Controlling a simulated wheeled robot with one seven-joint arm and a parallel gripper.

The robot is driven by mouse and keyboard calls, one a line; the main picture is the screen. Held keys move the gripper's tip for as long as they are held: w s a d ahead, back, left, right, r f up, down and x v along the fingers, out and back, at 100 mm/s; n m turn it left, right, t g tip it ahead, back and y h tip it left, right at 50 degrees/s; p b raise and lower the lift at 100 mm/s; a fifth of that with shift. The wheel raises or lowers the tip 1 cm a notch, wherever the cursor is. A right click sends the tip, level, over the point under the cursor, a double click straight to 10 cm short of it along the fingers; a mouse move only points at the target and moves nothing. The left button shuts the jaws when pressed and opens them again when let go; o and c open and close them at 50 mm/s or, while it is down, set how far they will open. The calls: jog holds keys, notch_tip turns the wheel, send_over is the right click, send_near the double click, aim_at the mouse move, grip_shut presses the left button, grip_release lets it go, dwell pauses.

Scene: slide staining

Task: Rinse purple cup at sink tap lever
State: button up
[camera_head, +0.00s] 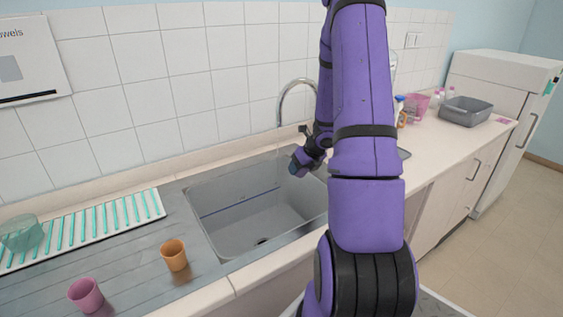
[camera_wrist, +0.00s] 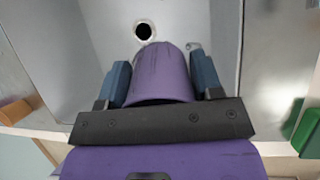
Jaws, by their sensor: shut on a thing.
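In the wrist view, my gripper (camera_wrist: 160,82) is shut on the purple cup (camera_wrist: 163,68), with one blue-grey finger on each side of it. The cup is over the sink basin, with the drain hole (camera_wrist: 144,31) showing beyond it. In the head view, my gripper (camera_head: 300,163) is over the right part of the grey sink (camera_head: 235,205), and the held cup is hard to make out there. The curved metal tap (camera_head: 283,103) stands behind the sink, just left of my arm. I cannot make out the tap lever clearly.
An orange cup (camera_head: 174,254) and a magenta cup (camera_head: 86,294) stand on the drainboard left of the sink. A striped rack (camera_head: 95,222) lies behind them. Spray bottles (camera_head: 400,110) and a grey tub (camera_head: 466,110) are on the right counter.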

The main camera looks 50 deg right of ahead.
jog(key=shift+s+r, duration=0.7)
jog(key=shift+s, duration=0.2)
jog(key=shift+s+r, duration=0.7)
jog(key=shift+s, duration=0.2)
jog(key=shift+s, duration=0.1)
